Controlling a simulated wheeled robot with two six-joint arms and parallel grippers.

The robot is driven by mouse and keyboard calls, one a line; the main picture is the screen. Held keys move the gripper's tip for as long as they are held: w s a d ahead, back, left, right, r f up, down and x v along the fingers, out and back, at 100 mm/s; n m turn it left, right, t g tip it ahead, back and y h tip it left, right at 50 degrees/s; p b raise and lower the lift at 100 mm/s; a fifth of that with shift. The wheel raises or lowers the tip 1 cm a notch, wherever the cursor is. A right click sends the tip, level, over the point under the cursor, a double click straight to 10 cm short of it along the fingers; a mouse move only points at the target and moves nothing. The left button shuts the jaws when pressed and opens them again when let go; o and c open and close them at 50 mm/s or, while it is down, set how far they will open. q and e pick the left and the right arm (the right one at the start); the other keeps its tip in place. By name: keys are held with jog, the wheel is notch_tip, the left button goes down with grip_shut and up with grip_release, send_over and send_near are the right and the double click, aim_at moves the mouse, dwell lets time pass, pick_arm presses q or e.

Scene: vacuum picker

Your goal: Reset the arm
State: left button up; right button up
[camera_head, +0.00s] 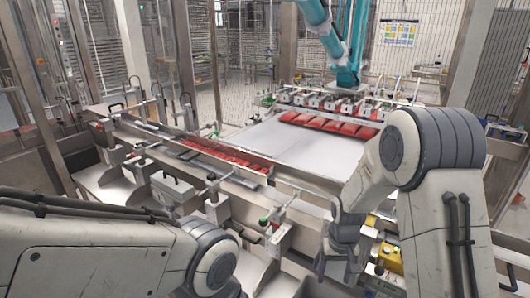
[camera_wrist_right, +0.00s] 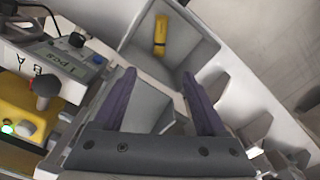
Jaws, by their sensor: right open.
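My right gripper (camera_head: 338,268) hangs low at the lower right of the head view, beside the control boxes. In the right wrist view its two purple fingers (camera_wrist_right: 158,76) are spread apart with nothing between them. They point towards a grey bin (camera_wrist_right: 205,55) with a small yellow object (camera_wrist_right: 161,36) in it. My left arm (camera_head: 90,255) crosses the lower left of the head view; its gripper is out of sight. A teal machine arm (camera_head: 350,50) stands at the back, over a row of suction heads (camera_head: 345,102) above red packs (camera_head: 330,123).
A conveyor (camera_head: 225,153) with red packs runs diagonally past a white table (camera_head: 300,145). A yellow control box (camera_head: 390,258) sits right of my gripper.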

jog(key=shift+r, duration=0.45)
jog(key=s+a+r+n, duration=0.4)
jog(key=s+a+r, duration=0.6)
jog(key=s+a, duration=0.1)
jog(key=s+a+r+n, duration=0.1)
jog(key=s+r+n, duration=0.1)
jog(key=s, duration=0.4)
jog(key=s+a+r+n+y, duration=0.1)
jog(key=s+r+n, duration=0.1)
jog(key=s, duration=0.5)
jog(key=shift+s+a, duration=0.15)
jog(key=shift+a, duration=0.2)
